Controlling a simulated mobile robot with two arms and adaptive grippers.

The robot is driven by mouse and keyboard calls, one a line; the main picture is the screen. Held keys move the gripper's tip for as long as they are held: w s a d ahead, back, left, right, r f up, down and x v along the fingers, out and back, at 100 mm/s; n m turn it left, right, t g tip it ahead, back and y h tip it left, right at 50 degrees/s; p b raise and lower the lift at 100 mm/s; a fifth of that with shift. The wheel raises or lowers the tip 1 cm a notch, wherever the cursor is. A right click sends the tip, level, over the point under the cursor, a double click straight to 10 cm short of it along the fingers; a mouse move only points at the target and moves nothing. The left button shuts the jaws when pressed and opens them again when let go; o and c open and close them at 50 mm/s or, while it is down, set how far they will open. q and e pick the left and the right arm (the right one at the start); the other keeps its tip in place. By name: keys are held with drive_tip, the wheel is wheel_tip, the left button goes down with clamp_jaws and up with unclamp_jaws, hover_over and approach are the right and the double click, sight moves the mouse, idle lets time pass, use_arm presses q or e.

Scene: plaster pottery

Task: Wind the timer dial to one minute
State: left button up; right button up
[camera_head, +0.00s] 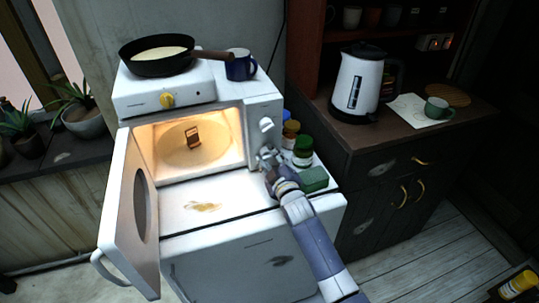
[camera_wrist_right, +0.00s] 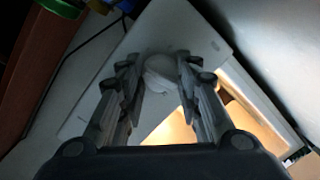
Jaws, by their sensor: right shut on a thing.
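The white microwave (camera_head: 282,100) stands with its door (camera_head: 128,215) swung open to the left and its inside lit. A white dial (camera_head: 266,125) shows on its right-hand panel, just above my right gripper (camera_head: 267,157). In the right wrist view my right gripper (camera_wrist_right: 160,78) has its fingers on both sides of a round white timer dial (camera_wrist_right: 160,66) and is shut on it. In the head view the gripper covers the lower part of the panel and the dial it holds. The dial's marks are too small to read. My left gripper is in neither view.
A small brown item (camera_head: 193,137) stands inside the microwave. A frying pan (camera_head: 158,55) and blue mug (camera_head: 240,65) are on top. Jars (camera_head: 302,150) and a green box (camera_head: 314,179) crowd the right of my gripper. A kettle (camera_head: 357,78) stands on the cabinet.

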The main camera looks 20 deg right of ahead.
drive_tip(key=m+p, duration=0.1)
drive_tip(key=m, duration=0.2)
drive_tip(key=shift+r+y, duration=0.1)
drive_tip(key=shift+y, duration=0.2)
drive_tip(key=shift+m, duration=1.2)
drive_tip(key=o, duration=1)
drive_tip(key=shift+o, duration=0.2)
drive_tip(key=s+d+r, duration=0.1)
drive_tip(key=s, duration=1.1)
